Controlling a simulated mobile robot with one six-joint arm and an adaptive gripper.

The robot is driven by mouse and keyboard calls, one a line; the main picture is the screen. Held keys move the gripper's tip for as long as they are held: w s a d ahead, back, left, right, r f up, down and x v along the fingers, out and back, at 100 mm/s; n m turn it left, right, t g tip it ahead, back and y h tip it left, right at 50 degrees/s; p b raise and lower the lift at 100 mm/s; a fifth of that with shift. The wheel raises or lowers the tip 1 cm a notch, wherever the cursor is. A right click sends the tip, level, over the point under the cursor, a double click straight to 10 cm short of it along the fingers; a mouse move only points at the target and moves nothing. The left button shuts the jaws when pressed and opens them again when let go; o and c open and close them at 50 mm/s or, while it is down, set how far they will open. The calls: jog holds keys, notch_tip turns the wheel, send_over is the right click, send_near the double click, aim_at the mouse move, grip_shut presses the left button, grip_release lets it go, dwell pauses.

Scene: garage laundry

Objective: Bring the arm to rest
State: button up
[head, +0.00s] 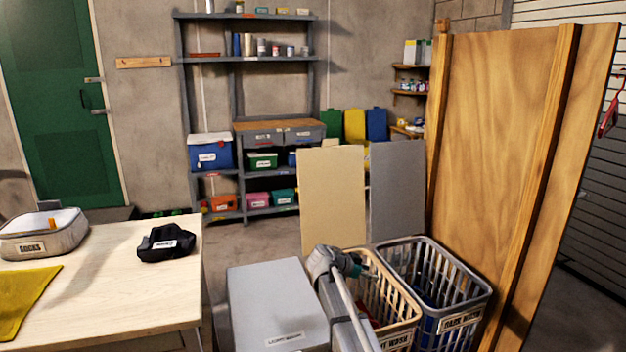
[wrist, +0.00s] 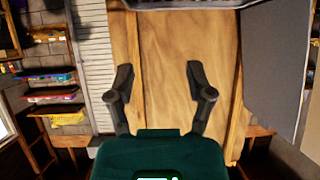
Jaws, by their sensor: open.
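My gripper (wrist: 160,76) shows in the wrist view with its two dark fingers spread apart and nothing between them. Behind the fingers is a brown wooden panel (wrist: 172,50). In the head view my arm is folded low at the bottom middle, in front of the tan laundry basket (head: 396,300); the fingers cannot be made out there.
A grey laundry basket (head: 483,289) stands beside the tan one. The tall wooden panel (head: 500,130) rises at the right. A grey lidded box (head: 277,300) is left of my arm. The table (head: 120,300) holds a socks basket (head: 42,240), black cloth (head: 166,243) and yellow cloth (head: 22,298).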

jog(key=s+f+n+g+y+b, duration=0.1)
jog(key=s+f+n+y+b, duration=0.35)
jog(key=s, duration=0.55)
jog(key=s+f+n+g+y+b, duration=0.25)
jog(key=s+f+n, duration=0.25)
jog(key=s+f, duration=0.45)
jog(key=s+f+n+g+y+b, duration=0.1)
jog(key=s+f+n+y+b, duration=0.3)
jog(key=s, duration=0.8)
notch_tip(320, 180, up, 32)
jog(key=p, duration=3.4)
jog(key=shift+w+a, duration=0.15)
jog(key=shift+w, duration=0.05)
jog(key=shift+f, duration=0.1)
jog(key=shift+c, duration=0.3)
